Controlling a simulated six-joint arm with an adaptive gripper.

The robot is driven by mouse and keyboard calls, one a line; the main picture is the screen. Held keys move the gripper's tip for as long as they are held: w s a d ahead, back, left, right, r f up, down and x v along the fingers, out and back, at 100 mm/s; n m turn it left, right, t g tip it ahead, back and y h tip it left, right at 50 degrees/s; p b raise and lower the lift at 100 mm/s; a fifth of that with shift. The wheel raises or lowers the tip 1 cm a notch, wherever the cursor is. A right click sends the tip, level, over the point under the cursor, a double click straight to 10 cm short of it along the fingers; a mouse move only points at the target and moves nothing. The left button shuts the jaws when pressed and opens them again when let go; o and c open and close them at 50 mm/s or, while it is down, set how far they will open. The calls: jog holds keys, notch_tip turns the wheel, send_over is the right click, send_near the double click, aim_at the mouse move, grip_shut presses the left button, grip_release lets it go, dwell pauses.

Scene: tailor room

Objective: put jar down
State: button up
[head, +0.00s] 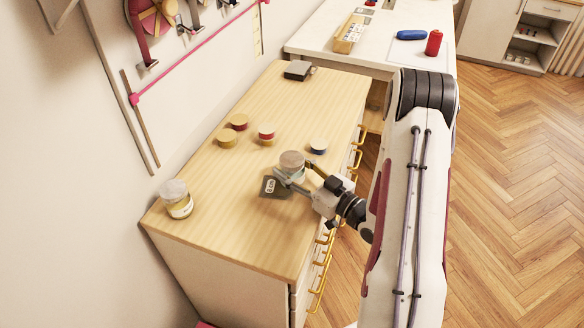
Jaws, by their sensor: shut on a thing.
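My gripper (287,179) is shut on a small clear jar (292,166) with a greyish round top. The gripper is over the right part of the wooden cabinet top (200,235), near its drawer side. The jar looks upright. Whether its base touches the surface or is a little above it, I cannot tell. Part of the jar is hidden by the gripper. A second jar (177,203), with a pale lid and yellowish contents, stands at the near left corner of the cabinet.
A dark card (270,188) with a white label lies beside the gripper. A dark box (297,70) is at the back. The near middle of the top is clear.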

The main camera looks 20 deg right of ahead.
jog(key=shift+f, duration=0.2)
dwell(0.3)
jog(key=o, duration=1.2)
jog(key=shift+o, duration=0.2)
jog(key=shift+s+r, duration=0.1)
jog(key=shift+r, duration=0.05)
jog(key=v, duration=1.1)
jog(key=shift+s+d, duration=0.2)
jog(key=shift+s, duration=0.15)
jog(key=shift+w, duration=0.1)
